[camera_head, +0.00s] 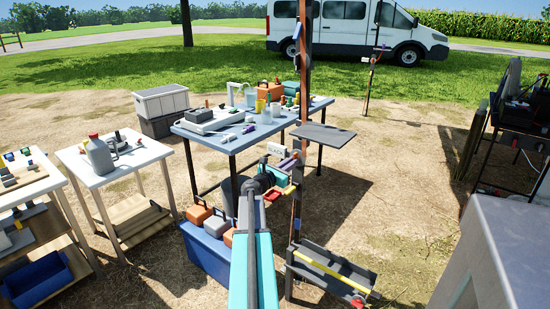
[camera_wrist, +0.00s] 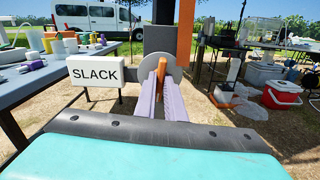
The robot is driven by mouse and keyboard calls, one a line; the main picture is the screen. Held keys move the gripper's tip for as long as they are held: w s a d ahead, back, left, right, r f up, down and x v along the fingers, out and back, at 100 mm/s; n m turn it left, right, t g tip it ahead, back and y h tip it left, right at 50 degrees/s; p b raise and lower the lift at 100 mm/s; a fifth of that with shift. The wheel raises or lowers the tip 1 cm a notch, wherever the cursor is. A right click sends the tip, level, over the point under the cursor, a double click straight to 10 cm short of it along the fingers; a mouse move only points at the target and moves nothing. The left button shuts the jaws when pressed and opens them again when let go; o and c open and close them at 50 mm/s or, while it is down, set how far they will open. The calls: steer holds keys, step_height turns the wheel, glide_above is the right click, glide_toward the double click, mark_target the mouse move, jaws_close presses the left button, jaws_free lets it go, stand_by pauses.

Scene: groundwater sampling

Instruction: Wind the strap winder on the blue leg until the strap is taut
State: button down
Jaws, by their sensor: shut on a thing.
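The winder shows in the wrist view as a grey disc (camera_wrist: 173,73) on a dark upright post (camera_wrist: 158,38). An orange strap (camera_wrist: 184,32) runs up beside the post. A white sign (camera_wrist: 95,72) left of the disc reads SLACK; it also shows in the head view (camera_head: 276,150). My gripper (camera_wrist: 160,90) has its two lavender fingers closed around an orange handle (camera_wrist: 151,104) in front of the disc. The fingers partly hide the handle and disc.
A blue-grey table (camera_head: 322,103) with equipment stands behind and left of my arm. A dark shelf (camera_head: 323,136) sticks out right of the leg. A long tray (camera_head: 330,268) lies at its foot.

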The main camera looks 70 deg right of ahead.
steer(key=m+b, duration=0.6)
steer(key=b, duration=0.1)
steer(key=shift+b, duration=0.35)
steer(key=shift+w, duration=0.1)
steer(key=c, duration=1.8)
jaws_free()
steer(key=shift+o, duration=0.2)
steer(key=shift+a, duration=0.15)
steer(key=p+v, duration=0.1)
steer(key=v, duration=1.2)
steer(key=shift+a, duration=0.25)
